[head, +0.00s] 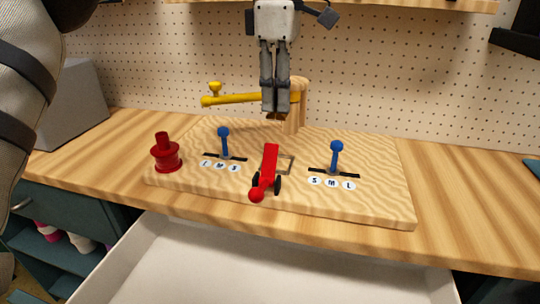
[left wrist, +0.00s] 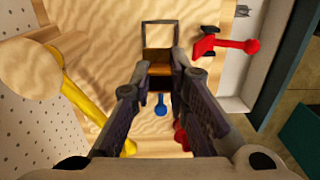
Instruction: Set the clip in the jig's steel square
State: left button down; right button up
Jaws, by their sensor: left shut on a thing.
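My left gripper (head: 275,112) hangs fingers down above the back middle of the wooden jig board (head: 385,200). It is shut on a small brown-orange clip, which shows between the fingertips in the left wrist view (left wrist: 158,78). Only part of the clip is seen; the fingers cover the rest. The jig's steel square (head: 286,164) is a thin frame set on the board, partly hidden by the red lever in the head view. In the left wrist view the square (left wrist: 145,35) lies just beyond the fingertips, and the clip overlaps its near edge in the picture. My right gripper is not in view.
A red lever (head: 269,165) stands beside the square. Blue levers (head: 224,142) (head: 337,158) stand in slots on either side. A yellow arm (head: 240,99) on a wooden post (head: 297,105) is behind. A red knob (head: 166,155) is at left. An open white drawer (head: 260,265) is in front.

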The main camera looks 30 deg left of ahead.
pick_arm(q)
notch_tip(320, 180, down, 10)
jog(key=shift+r, duration=0.1)
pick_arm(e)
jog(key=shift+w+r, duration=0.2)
pick_arm(q)
jog(key=shift+s, duration=0.1)
jog(key=c, duration=1.8)
grip_release()
jog(key=shift+f, duration=0.2)
jog(key=shift+r, duration=0.1)
notch_tip(320, 180, up, 11)
jog(key=shift+r+p, duration=0.1)
jog(key=shift+p, duration=0.6)
jog(key=shift+r, duration=0.45)
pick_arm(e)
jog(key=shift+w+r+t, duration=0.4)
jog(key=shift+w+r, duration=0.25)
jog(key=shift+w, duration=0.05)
